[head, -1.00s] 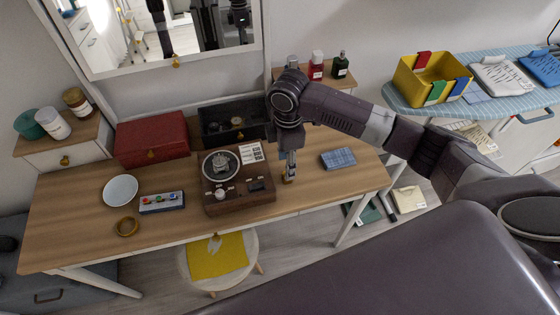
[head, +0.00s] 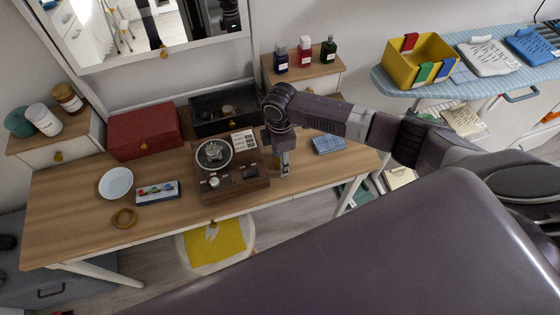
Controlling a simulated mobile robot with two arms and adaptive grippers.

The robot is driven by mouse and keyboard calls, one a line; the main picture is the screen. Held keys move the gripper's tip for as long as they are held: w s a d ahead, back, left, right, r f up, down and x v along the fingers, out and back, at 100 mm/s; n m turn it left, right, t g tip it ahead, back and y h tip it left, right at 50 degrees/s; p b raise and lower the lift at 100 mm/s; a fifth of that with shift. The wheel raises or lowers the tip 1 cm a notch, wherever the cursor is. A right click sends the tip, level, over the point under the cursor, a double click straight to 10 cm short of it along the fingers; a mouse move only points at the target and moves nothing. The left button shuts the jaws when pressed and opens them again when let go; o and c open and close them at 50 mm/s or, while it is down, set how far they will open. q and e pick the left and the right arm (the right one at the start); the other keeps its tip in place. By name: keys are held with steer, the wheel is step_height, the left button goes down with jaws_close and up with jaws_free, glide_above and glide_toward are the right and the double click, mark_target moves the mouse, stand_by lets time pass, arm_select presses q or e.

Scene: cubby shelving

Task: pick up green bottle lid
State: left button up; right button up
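A dark green bottle (head: 328,51) with a dark lid (head: 330,38) stands upright on the small wooden side cabinet at the back right of the desk. It is the rightmost of three bottles there. My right gripper (head: 285,172) points down over the desk, beside the right side of the brown turntable box and in front of the cabinet. It is well below the green bottle and apart from it. Its fingers are small and seen edge-on, so I cannot tell whether they are open. My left gripper is not in view.
A red bottle (head: 305,52) and a dark blue bottle (head: 281,58) stand left of the green one. The turntable box (head: 232,184), an open black box (head: 205,123) and a blue cloth (head: 328,144) lie near my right gripper. A yellow bin (head: 398,70) stands on the ironing board.

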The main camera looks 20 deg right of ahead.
steer(key=c, duration=0.8)
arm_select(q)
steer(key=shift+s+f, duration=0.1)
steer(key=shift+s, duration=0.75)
arm_select(e)
steer(key=shift+c, duration=0.8)
